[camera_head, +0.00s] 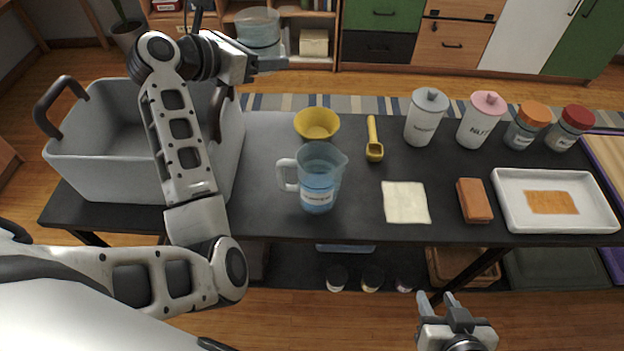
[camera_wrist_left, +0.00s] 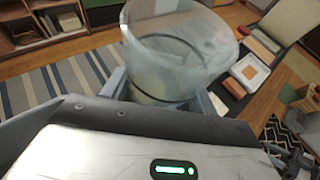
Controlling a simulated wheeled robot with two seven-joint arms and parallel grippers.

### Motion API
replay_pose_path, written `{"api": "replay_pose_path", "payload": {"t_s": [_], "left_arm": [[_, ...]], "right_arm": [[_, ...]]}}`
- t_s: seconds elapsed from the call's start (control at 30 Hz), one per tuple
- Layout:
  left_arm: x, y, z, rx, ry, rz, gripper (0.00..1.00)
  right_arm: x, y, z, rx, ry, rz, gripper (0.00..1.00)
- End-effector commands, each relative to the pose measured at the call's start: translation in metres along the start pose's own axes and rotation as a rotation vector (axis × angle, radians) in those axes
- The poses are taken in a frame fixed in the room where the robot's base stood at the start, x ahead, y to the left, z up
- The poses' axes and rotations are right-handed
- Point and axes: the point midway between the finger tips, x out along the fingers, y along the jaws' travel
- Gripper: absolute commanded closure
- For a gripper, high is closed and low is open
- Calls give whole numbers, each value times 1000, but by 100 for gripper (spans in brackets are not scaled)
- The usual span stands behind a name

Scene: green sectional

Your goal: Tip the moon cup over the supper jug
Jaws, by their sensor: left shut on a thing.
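A clear, pale bluish cup (camera_head: 258,27) is held high at the top of the head view, beyond the table's far edge. It fills the upper middle of the left wrist view (camera_wrist_left: 180,45), upright or nearly so. My left gripper (camera_head: 270,60) is shut on it, one finger on each side. No writing on the cup is readable. A blue translucent jug (camera_head: 318,178) with a white label and a left-side handle stands upright on the dark table, well below and right of the cup. My right gripper (camera_head: 437,298) is open and empty in front of the table.
A grey bin (camera_head: 110,165) stands left of the jug. A yellow bowl (camera_head: 317,123) is just behind it. A yellow scoop (camera_head: 373,145), cloth (camera_head: 405,202), brown block (camera_head: 474,200), white tray (camera_head: 510,220) and several lidded jars stand to the right.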

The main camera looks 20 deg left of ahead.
Motion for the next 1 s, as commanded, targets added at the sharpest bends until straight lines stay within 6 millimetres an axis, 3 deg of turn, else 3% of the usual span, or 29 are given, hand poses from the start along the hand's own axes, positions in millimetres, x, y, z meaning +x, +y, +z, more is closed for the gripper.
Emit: {"api": "replay_pose_path", "payload": {"t_s": [0.33,0.7,1.0], "left_arm": [[-2,0,4,1,-1,0,66],[-14,0,35,3,-2,1,66],[-16,-1,36,2,1,-1,66]], "right_arm": [[0,0,0,0,0,0,64],[0,0,0,0,0,0,64],[0,0,0,0,0,0,64]]}}
